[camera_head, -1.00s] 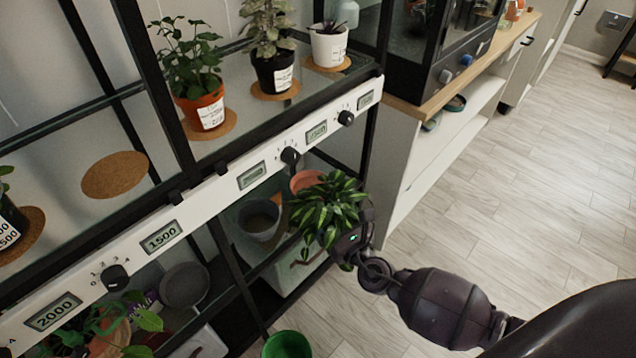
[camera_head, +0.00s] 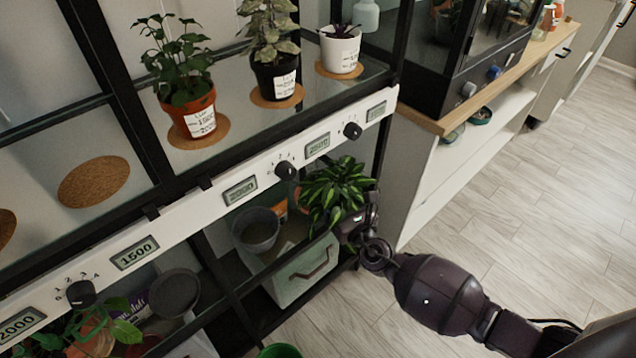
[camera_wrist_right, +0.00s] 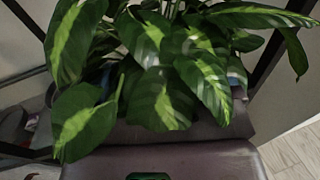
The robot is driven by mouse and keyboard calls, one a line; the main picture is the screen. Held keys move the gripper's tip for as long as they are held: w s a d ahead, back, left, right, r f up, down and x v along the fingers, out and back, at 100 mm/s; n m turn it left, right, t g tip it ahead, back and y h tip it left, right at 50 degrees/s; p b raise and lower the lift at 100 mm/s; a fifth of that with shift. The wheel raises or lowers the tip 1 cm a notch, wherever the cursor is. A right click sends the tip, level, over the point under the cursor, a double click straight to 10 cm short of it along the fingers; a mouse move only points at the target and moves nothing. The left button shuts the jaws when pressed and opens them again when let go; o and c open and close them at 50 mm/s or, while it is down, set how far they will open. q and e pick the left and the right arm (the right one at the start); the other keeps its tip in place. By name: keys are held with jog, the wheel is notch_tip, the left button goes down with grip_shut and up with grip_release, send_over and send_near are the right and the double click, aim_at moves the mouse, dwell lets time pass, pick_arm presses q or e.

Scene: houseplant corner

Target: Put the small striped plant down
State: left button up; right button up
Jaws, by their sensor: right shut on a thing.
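The small striped plant (camera_head: 335,190) has green leaves with pale yellow stripes. It is in front of the lower part of the shelf rack, below the white dial rail. My right gripper (camera_head: 352,222) is shut on it, though the leaves hide the fingertips and the pot. In the right wrist view the striped leaves (camera_wrist_right: 165,65) fill the upper picture and hang over the gripper's dark body. I cannot tell what, if anything, the plant touches below. My left gripper is not in view.
The rack's upper shelf holds an orange-potted plant (camera_head: 193,112), a black-potted plant (camera_head: 277,72) and a white pot (camera_head: 340,50) on cork mats. One cork mat (camera_head: 94,182) is bare. A grey pot (camera_head: 256,230) stands on the lower level near a pale bin (camera_head: 305,272). Floor is clear at right.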

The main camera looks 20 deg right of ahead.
jog(key=w+f+b, duration=0.1)
jog(key=w, duration=0.2)
jog(key=w+f+b, duration=0.1)
jog(key=w, duration=0.3)
jog(key=w+a+f+b, duration=0.1)
jog(key=w+f, duration=0.1)
jog(key=w, duration=0.2)
jog(key=shift+b, duration=0.35)
jog(key=shift+w+r, duration=0.15)
jog(key=shift+w, duration=0.05)
jog(key=shift+r, duration=0.15)
jog(key=shift+d+f, duration=0.1)
jog(key=shift+f, duration=0.4)
jog(key=o, duration=0.8)
jog(key=shift+r, duration=0.15)
jog(key=shift+o, duration=0.2)
jog(key=shift+r, duration=0.2)
pick_arm(q)
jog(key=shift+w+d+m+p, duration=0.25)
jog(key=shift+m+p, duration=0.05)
jog(key=shift+p, duration=0.65)
pick_arm(e)
jog(key=s, duration=0.8)
jog(key=s+d, duration=0.1)
jog(key=s, duration=0.3)
jog(key=shift+r, duration=0.1)
